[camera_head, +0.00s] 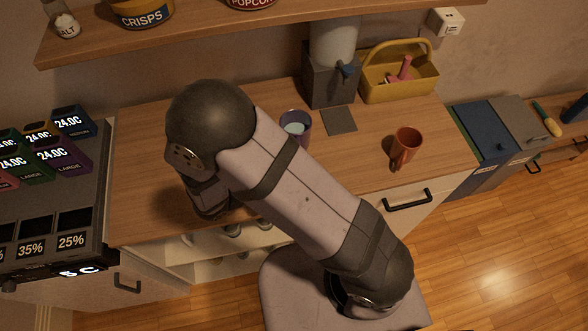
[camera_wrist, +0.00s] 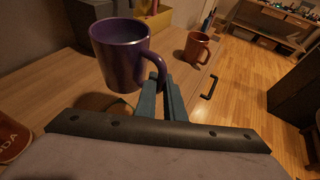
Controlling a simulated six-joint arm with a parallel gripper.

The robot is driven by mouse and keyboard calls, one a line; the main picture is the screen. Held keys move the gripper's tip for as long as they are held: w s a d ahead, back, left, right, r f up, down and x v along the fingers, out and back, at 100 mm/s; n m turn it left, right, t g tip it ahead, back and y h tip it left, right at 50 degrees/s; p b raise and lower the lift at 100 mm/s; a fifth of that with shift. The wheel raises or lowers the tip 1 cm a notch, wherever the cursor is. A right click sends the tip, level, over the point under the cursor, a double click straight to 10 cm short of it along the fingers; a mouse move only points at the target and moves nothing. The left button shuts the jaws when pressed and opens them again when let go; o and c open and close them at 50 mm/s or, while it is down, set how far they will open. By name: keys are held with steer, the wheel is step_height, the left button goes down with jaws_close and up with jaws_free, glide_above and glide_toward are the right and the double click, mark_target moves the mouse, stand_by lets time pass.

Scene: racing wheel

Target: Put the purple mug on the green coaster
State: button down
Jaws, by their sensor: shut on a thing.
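The purple mug (camera_wrist: 120,62) is upright in the wrist view, left of my fingers, with its handle toward them. My gripper (camera_wrist: 160,84) is shut on the mug's handle. In the head view the mug (camera_head: 306,128) shows beside my forearm, its pale inside visible; my fingers are hidden there by the arm. A flat round shape (camera_wrist: 107,103) lies on the counter just below the mug in the wrist view. I cannot tell its colour or whether it is the green coaster. The coaster is not clearly seen in the head view.
An orange-brown mug (camera_head: 406,145) stands on the wooden counter (camera_head: 355,165) to the right. A grey dispenser (camera_head: 330,82), a dark square mat (camera_head: 339,121) and a yellow basket (camera_head: 398,80) are at the back. A red can (camera_wrist: 14,138) is at the left in the wrist view.

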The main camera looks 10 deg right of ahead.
steer(key=shift+f+p, duration=0.5)
steer(key=shift+f, duration=2.05)
steer(key=shift+f+p, duration=0.55)
steer(key=shift+f, duration=1.3)
steer(key=shift+f, duration=0.1)
steer(key=shift+f, duration=0.1)
steer(key=c, duration=1.9)
jaws_free()
steer(key=shift+o, duration=0.3)
